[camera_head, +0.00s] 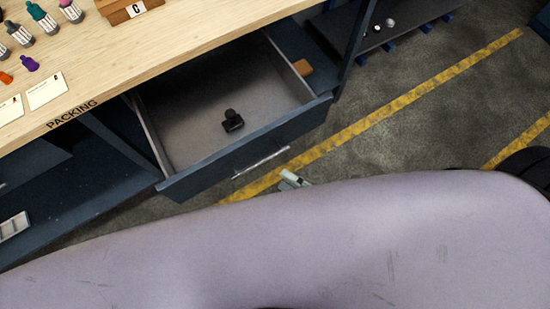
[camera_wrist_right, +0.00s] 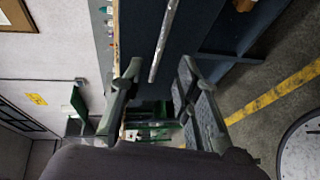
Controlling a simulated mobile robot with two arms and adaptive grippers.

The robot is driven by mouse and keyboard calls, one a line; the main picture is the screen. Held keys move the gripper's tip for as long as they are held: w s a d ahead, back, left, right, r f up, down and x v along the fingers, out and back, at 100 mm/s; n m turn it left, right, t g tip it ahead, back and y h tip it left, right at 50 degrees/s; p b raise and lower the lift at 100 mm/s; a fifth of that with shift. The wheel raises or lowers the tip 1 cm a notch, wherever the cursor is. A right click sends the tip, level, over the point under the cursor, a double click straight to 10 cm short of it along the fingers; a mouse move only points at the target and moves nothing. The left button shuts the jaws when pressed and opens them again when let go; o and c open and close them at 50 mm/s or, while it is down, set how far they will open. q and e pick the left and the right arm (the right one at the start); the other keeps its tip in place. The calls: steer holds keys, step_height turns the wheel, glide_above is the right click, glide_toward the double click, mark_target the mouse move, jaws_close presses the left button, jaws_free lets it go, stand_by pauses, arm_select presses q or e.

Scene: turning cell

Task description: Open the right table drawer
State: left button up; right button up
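The right table drawer (camera_head: 190,178) is pulled out from under the wooden packing table (camera_head: 190,50) in the head view. Its inside is grey and holds a small black object (camera_head: 232,122). A silver bar handle (camera_head: 262,163) runs along its dark blue front. The handle also shows in the right wrist view (camera_wrist_right: 163,38). My right gripper (camera_head: 292,180) is just off the handle's right end, mostly hidden behind a pale lavender part in the head view. In the wrist view the right gripper (camera_wrist_right: 159,70) has its fingers apart, with the handle beyond and between them. My left gripper is out of view.
Bottles (camera_head: 45,18), cards (camera_head: 46,90) and a wooden box marked C (camera_head: 120,10) are on the tabletop. A brown block (camera_head: 302,67) is at the drawer's right side.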

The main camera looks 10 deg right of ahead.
steer(key=shift+v, duration=1.25)
steer(key=shift+w+f, duration=0.1)
steer(key=d+f+m+g+h, duration=0.1)
steer(key=d+f+m+h, duration=0.25)
steer(key=f, duration=0.45)
steer(key=s+d+f+m+g+h, duration=0.15)
steer(key=d+f+m, duration=0.3)
steer(key=f, duration=0.45)
steer(key=d+f+m+g+h, duration=0.1)
steer(key=d+f+m+h, duration=0.25)
steer(key=f, duration=0.45)
steer(key=s+d+f+m+g+h, duration=0.1)
steer(key=s+f+m+g+h, duration=0.1)
steer(key=s+f+m+g, duration=0.5)
steer(key=s+f+m, duration=0.4)
steer(key=s+f, duration=0.3)
steer(key=f, duration=0.1)
steer(key=shift+s, duration=0.35)
